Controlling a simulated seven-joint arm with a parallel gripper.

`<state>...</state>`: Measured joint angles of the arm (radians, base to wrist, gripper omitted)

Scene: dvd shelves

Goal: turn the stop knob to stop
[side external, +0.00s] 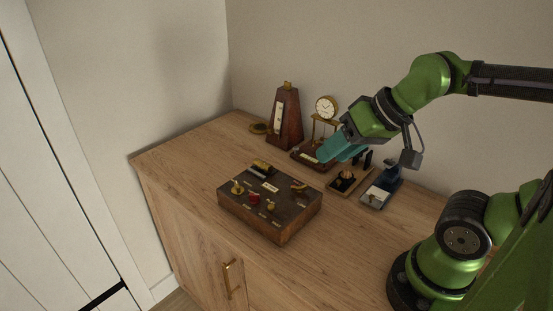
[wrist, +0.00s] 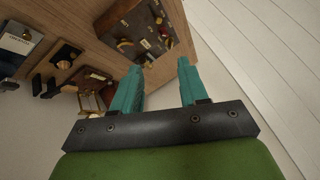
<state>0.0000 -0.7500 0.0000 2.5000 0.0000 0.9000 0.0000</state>
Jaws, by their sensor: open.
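A dark-topped wooden control box (side external: 270,203) sits on the cabinet top, with a red knob (side external: 254,199), a brass knob (side external: 237,187) and a smaller brass knob (side external: 271,206) on its upper face. The small labels are too blurred to tell which is the stop knob. The box (wrist: 142,27) also shows at the top of the wrist view, beyond my fingertips. My gripper (side external: 328,151) is open, with teal fingers apart and nothing between them. It is in the air behind and to the right of the box, apart from it. The wrist view shows both fingers (wrist: 160,66).
A metronome (side external: 286,120) stands at the back beside a gold clock (side external: 326,108) on a stand. A wooden tray with a dark item (side external: 345,179) and a blue device (side external: 384,185) are to the right. The wooden cabinet top (side external: 191,160) is clear left of the box.

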